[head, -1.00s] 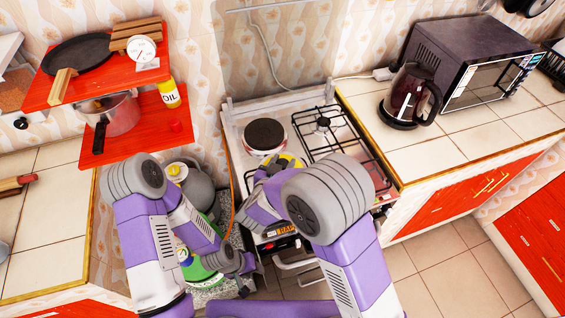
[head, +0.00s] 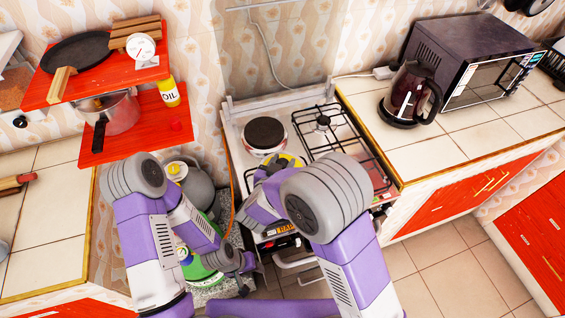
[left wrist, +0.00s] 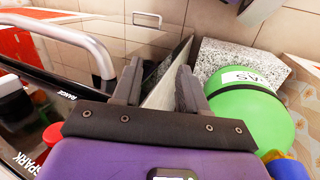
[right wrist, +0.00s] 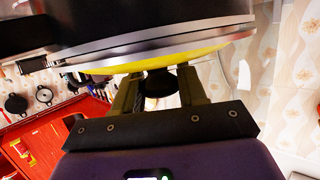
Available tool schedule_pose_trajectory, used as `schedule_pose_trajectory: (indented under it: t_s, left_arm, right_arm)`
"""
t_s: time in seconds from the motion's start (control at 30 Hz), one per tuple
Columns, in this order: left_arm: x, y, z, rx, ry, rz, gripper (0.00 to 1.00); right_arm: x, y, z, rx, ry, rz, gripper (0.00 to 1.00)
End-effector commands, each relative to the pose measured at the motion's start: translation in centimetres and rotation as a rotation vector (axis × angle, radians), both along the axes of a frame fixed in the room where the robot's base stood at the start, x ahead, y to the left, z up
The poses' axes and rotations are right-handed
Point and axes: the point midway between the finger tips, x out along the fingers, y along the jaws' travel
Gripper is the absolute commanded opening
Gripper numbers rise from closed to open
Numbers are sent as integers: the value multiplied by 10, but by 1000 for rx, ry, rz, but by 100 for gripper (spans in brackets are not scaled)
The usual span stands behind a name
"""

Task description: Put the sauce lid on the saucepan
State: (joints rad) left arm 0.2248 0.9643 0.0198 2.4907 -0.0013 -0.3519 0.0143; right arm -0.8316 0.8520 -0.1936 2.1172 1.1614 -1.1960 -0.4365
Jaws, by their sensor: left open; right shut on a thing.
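A yellow lid (right wrist: 180,66) shows in the right wrist view, with a black knob (right wrist: 158,84). My right gripper (right wrist: 160,76) is shut on the knob. In the head view a yellow patch (head: 291,160) shows at the stove's front, mostly hidden by my right gripper (head: 270,170) and arm. My left gripper (left wrist: 158,78) is open and empty, low before the stove; it also shows in the head view (head: 247,266).
The stove (head: 240,125) has a hotplate (head: 265,134) and a grate (head: 330,135). A green gas cylinder (left wrist: 250,115) stands near my left gripper. Red shelves (head: 95,153) at left hold a pot (head: 122,115) and oil bottle (head: 169,93). A kettle (head: 408,95) stands right.

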Motion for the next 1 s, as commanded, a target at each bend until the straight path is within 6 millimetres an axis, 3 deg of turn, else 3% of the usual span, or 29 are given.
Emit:
schedule_pose_trajectory:
  t_s: [0.43,0.47,0.63,1.0]
  left_arm:
    - [0,0,-1,0,0,0,43]
    - [0,0,-1,0,0,0,43]
    - [0,0,-1,0,0,0,43]
    - [0,0,0,0,0,0,43]
  right_arm:
    - [0,0,-2,0,-2,0,0]
    - [0,0,-2,0,-2,0,43]
    - [0,0,-2,0,-1,0,69]
    - [-5,2,-1,0,1,1,71]
